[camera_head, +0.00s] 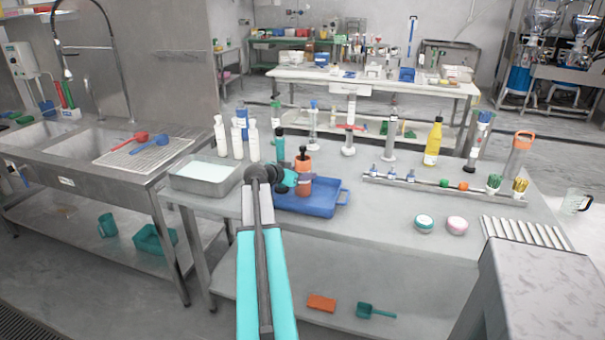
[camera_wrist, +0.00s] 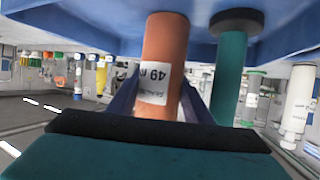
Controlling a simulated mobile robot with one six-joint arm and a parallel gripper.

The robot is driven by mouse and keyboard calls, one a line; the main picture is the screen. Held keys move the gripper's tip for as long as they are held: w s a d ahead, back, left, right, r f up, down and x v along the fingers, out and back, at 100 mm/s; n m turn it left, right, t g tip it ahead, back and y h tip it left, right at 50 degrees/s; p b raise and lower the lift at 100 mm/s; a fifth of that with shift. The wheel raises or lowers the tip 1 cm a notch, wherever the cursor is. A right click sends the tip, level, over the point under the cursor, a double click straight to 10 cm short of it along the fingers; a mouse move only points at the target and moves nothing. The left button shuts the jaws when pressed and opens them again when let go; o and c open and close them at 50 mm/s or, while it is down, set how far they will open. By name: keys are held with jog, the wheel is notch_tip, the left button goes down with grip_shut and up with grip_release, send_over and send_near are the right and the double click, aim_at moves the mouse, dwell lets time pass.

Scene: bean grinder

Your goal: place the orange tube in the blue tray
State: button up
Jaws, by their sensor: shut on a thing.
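The orange tube (camera_head: 303,165) has a dark cap and is upright over the left part of the blue tray (camera_head: 325,208). My gripper (camera_head: 296,180) is shut on the orange tube from the left. In the wrist view, which is upside down, the orange tube (camera_wrist: 165,50) shows a white printed label, and its lower end is at the tray floor (camera_wrist: 110,22). I cannot tell whether it touches the floor.
A teal tube (camera_head: 279,145) stands close behind the orange tube. White bottles (camera_head: 238,138) and a grey metal pan (camera_head: 205,176) are to the left. A rack (camera_head: 440,186), a yellow bottle (camera_head: 433,142) and two round jars (camera_head: 424,224) are to the right. The tray's right part looks empty.

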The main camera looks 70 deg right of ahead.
jog(key=shift+f, duration=0.1)
jog(key=o, duration=1.1)
jog(key=shift+r, duration=0.2)
jog(key=b+v, duration=0.1)
jog(key=v, duration=1.1)
jog(key=shift+b, duration=0.4)
jog(key=shift+s, duration=0.1)
